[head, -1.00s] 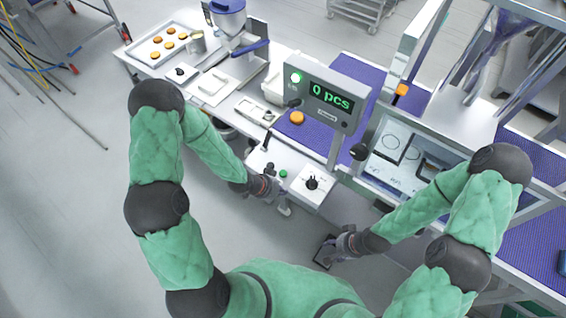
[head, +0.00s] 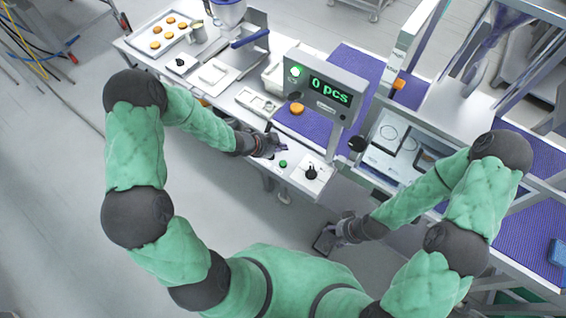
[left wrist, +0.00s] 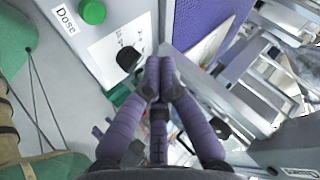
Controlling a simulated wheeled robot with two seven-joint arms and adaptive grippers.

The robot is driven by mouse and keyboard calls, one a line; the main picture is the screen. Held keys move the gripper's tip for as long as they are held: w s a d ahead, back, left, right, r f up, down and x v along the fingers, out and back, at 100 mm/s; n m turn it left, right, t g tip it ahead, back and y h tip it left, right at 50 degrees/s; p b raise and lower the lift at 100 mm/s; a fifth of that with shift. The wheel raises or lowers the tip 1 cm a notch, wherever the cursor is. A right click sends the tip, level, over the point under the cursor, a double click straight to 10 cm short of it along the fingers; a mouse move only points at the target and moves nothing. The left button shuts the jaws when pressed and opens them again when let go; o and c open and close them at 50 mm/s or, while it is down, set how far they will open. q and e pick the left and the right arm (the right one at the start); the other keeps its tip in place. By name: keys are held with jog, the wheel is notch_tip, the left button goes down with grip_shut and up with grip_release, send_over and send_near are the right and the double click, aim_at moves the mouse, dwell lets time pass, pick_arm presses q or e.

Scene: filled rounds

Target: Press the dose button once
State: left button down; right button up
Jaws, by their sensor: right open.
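The green dose button (head: 283,163) sits on the light front panel beside a black knob (head: 311,172). In the left wrist view the green button (left wrist: 92,12) is at the top left, beside a "Dose" label. My left gripper (head: 284,149) is over the panel, just behind the button in the head view and apart from it. In the left wrist view its purple fingers (left wrist: 160,63) meet at the tips with nothing between them, to the right of the button and near the black knob (left wrist: 128,58). My right gripper (head: 324,240) is low in front of the table, open.
A counter display (head: 329,90) reads "0 pcs" on a post behind the panel. A tray of rounds (head: 150,40) stands at the far left. A framed machine is to the right.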

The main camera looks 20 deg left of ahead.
aim_at(286, 162)
pick_arm(q)
jog(key=shift+f+b, duration=3.6)
jog(key=shift+f, duration=0.8)
jog(key=shift+f, duration=0.15)
jog(key=shift+f+b, duration=0.25)
jog(key=shift+b, duration=0.15)
jog(key=shift+f+b, duration=0.45)
jog(key=shift+f, duration=0.05)
jog(key=shift+r, duration=0.1)
jog(key=shift+r+p, duration=0.8)
jog(key=shift+r, duration=0.05)
jog(key=shift+r+p, duration=2.1)
jog(key=shift+r, duration=0.45)
